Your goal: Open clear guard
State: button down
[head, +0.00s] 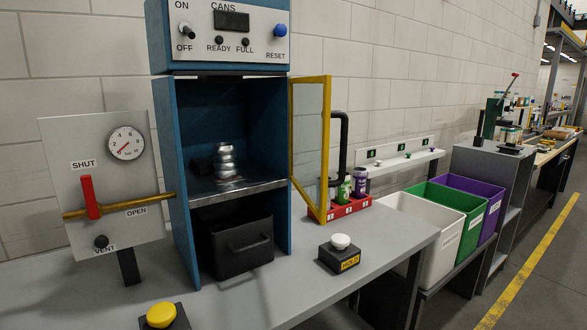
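The clear guard (309,140) is a see-through panel in a yellow frame on the right side of the blue machine cabinet (185,150). It stands swung outward, so the cabinet's front opening is uncovered. A black curved bar (342,150), apparently its handle, shows just right of the frame. Inside, a stacked silvery can-like piece (226,160) stands on a metal shelf (250,188). My gripper is not in view.
A black bin (222,245) sits below the shelf. On the bench (310,285) are a yellow button (161,315), a HOLD button box (340,255) and a red can rack (345,210). White, green and purple bins (390,220) stand right.

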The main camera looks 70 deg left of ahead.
aim_at(328, 114)
jog(key=k, duration=0.15)
jog(key=u, duration=0.95)
